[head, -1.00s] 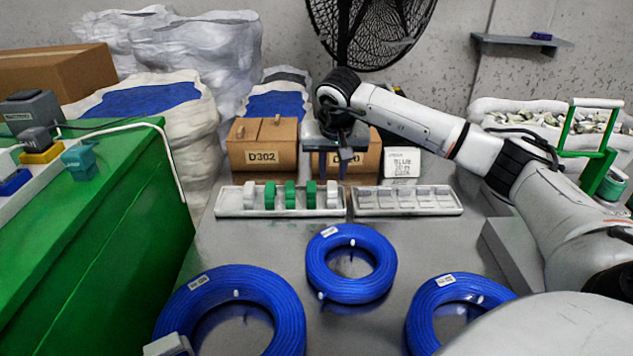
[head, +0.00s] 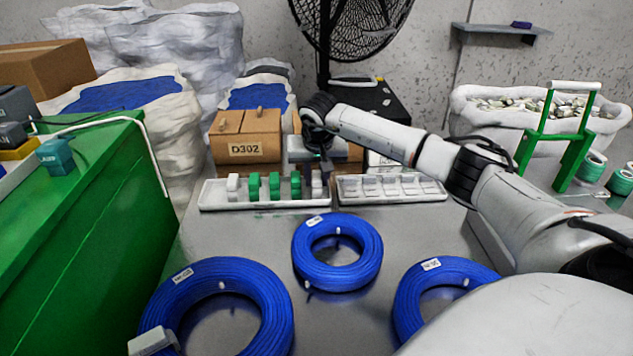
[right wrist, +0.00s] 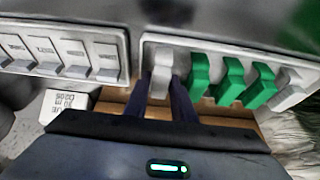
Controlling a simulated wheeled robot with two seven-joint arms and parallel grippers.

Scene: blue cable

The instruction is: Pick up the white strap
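A white strap (head: 316,188) stands upright at the right end of the left tray (head: 224,200), beside several green straps (head: 274,187). Another white strap (head: 233,186) stands at that tray's left end. My right gripper (head: 317,177) is down over the right-end white strap, which its fingers partly hide in the head view. In the right wrist view the same strap (right wrist: 160,76) shows between two dark fingers of my right gripper (right wrist: 163,92). They are open around it, and I see no firm closure. My left gripper is not in view.
A second tray (head: 390,196) with grey-white pieces stands just right. Behind are boxes, one marked D302 (head: 246,140). Blue cable coils (head: 337,268) lie in front on the grey table (head: 400,230). A green-sided bench (head: 85,215) stands left.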

